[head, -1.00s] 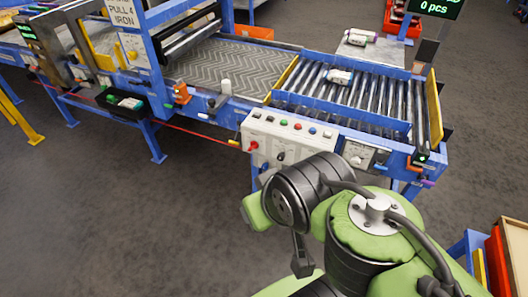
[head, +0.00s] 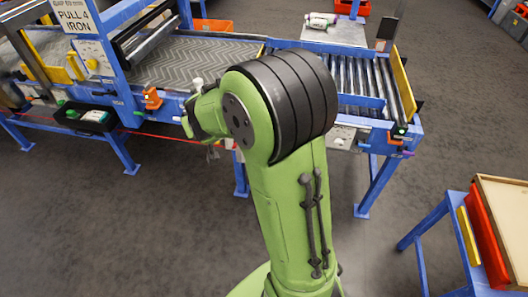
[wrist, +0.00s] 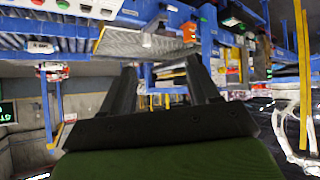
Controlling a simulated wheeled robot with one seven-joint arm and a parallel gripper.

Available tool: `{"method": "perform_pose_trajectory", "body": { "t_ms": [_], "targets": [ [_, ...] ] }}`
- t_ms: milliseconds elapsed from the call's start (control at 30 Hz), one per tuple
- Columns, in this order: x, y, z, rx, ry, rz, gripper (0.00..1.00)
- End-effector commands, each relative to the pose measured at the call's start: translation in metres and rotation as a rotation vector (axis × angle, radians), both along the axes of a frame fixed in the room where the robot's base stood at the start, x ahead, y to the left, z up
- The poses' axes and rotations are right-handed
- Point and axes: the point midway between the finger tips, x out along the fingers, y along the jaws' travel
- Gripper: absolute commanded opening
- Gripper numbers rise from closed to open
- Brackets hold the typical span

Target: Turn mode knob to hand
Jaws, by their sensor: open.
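My gripper (wrist: 160,75) shows in the wrist view with its two dark fingers apart and nothing between them. In the head view my green arm covers the control panel with the mode knob, and I cannot make out the gripper there. In the wrist view a pale box with coloured buttons (wrist: 85,8) is cut by the top left edge, clear of my fingers. It may be the control panel; I cannot make out the mode knob or its setting.
The blue-framed conveyor has a chevron belt (head: 190,62) and a roller section (head: 361,75). An orange device (head: 152,97) and a black tray (head: 86,118) are on its front side. A blue stand with a red bin (head: 484,240) is at right. Open floor lies at front left.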

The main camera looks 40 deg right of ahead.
Motion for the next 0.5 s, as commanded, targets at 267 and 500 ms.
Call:
{"method": "perform_pose_trajectory", "body": {
  "t_ms": [267,500],
  "targets": [
    [0.079,-0.077,-0.132,0.024,-0.248,-0.134,0.61],
    [0.053,-0.132,-0.253,0.009,-0.484,-0.346,0.61]
  ]
}}
